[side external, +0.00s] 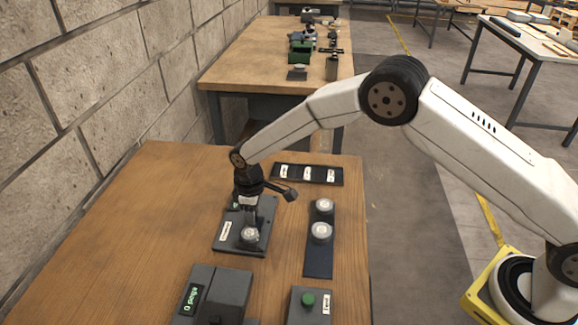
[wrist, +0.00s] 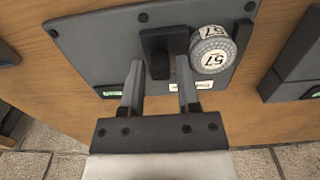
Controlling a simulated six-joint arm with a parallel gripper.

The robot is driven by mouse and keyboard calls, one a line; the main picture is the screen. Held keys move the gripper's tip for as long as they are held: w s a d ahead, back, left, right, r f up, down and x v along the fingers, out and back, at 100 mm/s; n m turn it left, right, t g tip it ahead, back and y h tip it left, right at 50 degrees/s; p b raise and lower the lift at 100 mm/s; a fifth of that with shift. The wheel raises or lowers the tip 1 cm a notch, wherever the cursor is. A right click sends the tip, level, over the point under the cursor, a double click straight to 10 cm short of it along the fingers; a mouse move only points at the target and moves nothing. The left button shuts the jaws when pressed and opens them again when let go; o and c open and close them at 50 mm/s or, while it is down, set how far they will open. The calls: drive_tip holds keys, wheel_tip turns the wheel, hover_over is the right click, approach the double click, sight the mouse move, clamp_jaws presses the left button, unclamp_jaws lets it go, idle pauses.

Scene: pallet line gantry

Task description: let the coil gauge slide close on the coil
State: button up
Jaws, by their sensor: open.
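The coil gauge is a dark grey plate (side external: 229,240) on the wooden table, and it fills the upper middle of the wrist view (wrist: 85,45). A black slide block (wrist: 160,42) stands up from the plate. A round, pale coil (wrist: 212,50) marked 57 sits on the plate right of the block in the wrist view, and it also shows in the side view (side external: 250,236). My gripper (wrist: 160,62) is open, with one finger on each side of the slide block. The right finger is close to the coil. I cannot tell whether either finger touches the block.
A dark tray (side external: 319,262) with two round coils lies to the right. A black strip (side external: 325,176) with white labels lies behind. Grey boxes (side external: 228,287) with a green display and a green button (side external: 308,299) stand in front. The table's left side is clear.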

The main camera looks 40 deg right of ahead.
drive_tip(key=shift+f, duration=0.1)
clamp_jaws()
idle(1.4)
